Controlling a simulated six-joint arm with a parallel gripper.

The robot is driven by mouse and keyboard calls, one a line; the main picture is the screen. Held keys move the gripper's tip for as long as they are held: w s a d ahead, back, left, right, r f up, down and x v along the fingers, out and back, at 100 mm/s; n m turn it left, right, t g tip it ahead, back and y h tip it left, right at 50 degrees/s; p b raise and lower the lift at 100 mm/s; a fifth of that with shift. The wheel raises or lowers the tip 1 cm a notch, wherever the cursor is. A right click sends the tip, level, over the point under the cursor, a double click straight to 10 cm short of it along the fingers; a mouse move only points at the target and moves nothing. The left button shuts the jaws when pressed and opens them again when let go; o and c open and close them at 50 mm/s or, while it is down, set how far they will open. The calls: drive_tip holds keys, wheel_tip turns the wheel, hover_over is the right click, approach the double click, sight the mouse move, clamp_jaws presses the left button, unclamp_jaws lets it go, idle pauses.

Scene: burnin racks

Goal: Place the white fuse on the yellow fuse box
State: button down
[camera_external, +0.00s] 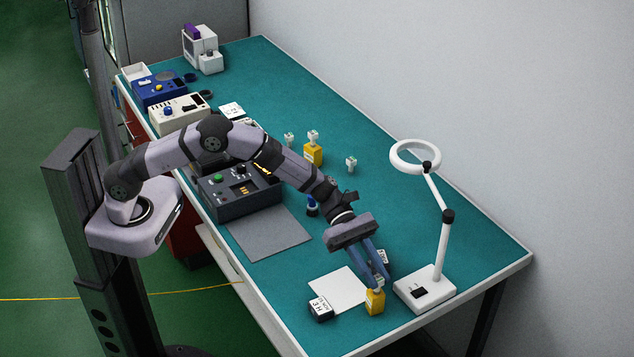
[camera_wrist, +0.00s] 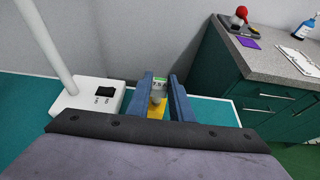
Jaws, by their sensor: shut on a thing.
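My gripper (camera_external: 381,278) is shut on the white fuse (camera_wrist: 158,92), low over the front end of the bench. In the wrist view the fuse sits between the two blue fingers, with a green patch at its top. A yellow fuse box (camera_external: 375,302) stands directly below the fingertips, and its yellow also shows under the fuse in the wrist view (camera_wrist: 155,112). The fuse looks upright over the box; whether it touches or is seated cannot be told. In the external view the fingers mostly hide the fuse. Another yellow box (camera_external: 313,155) farther back has a white fuse-like piece on top.
A white magnifier lamp (camera_external: 425,290) stands close right of my gripper. A white sheet (camera_external: 338,289) and a small black box (camera_external: 321,309) lie to the left. Loose white pieces (camera_external: 351,164) and a dark control box (camera_external: 240,190) are farther back. The bench's front edge is near.

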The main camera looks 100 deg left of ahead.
drive_tip(key=c, duration=1.6)
unclamp_jaws()
drive_tip(key=shift+r, duration=0.1)
drive_tip(key=shift+r+p, duration=0.15)
drive_tip(key=shift+p, duration=0.3)
drive_tip(key=shift+s+a+b, duration=0.15)
drive_tip(key=shift+a+b, duration=0.15)
drive_tip(key=b+v, duration=0.3)
drive_tip(key=v, duration=0.8)
drive_tip(key=shift+s+r, duration=0.15)
